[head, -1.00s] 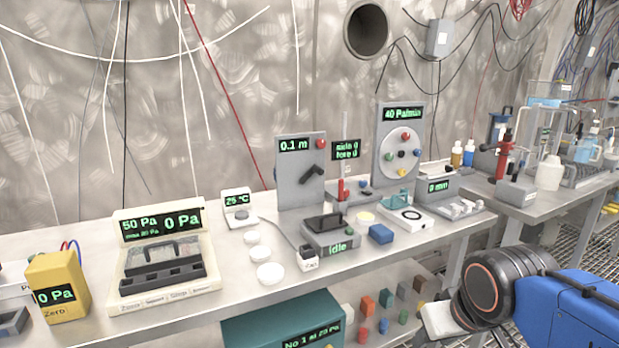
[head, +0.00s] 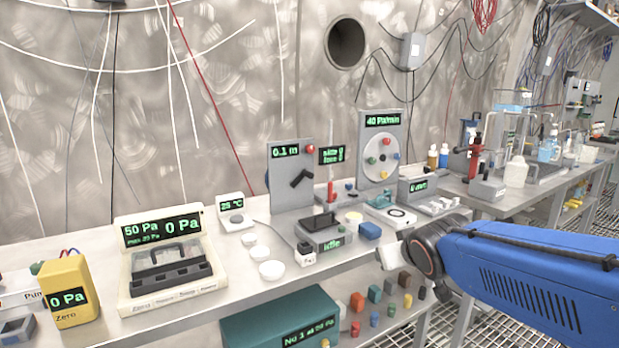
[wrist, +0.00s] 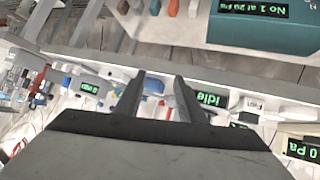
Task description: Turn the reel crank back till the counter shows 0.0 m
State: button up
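The reel panel (head: 283,187) is an upright grey plate at the back of the bench. Its counter (head: 285,151) reads 0.1 m in green. The dark crank (head: 301,178) sits on the panel's face, its arm slanting up to the right. My gripper (head: 384,256) is in front of the bench, right of the panel and well apart from it. The crank cannot be made out in the wrist view.
A block with an "idle" display (head: 325,238) stands in front of the panel. A round dial board (head: 385,150) reading 40 Pa/min stands to its right. White dishes (head: 271,270) and a cream pressure box (head: 165,260) are to the left. A lower shelf holds small coloured blocks.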

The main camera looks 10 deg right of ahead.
aim_at(312, 176)
jog(key=w+r+t, duration=0.1)
jog(key=w, duration=0.2)
jog(key=w+r+n+t+y, duration=0.1)
jog(key=w+r, duration=0.1)
jog(key=w, duration=0.1)
jog(key=w+a+r+t, duration=0.1)
jog(key=w, duration=0.3)
jog(key=shift+w+r+n, duration=0.1)
jog(key=shift+r+n, duration=0.2)
jog(key=shift+r, duration=0.05)
jog(key=w+a+r+n+t+y, duration=0.1)
jog(key=w+a+y, duration=0.1)
jog(key=w, duration=0.6)
jog(key=w+a+r+n+t+y, duration=0.1)
jog(key=w+a+r+y, duration=0.1)
jog(key=w+a, duration=0.3)
jog(key=w+a+r+n+t+y, duration=0.1)
jog(key=w+a, duration=0.3)
jog(key=w, duration=0.8)
jog(key=shift+w+a+r+n+y, duration=0.15)
jog(key=shift+r+n+y, duration=0.1)
jog(key=shift+n+y, duration=0.4)
jog(key=shift+c, duration=0.4)
grip_shut()
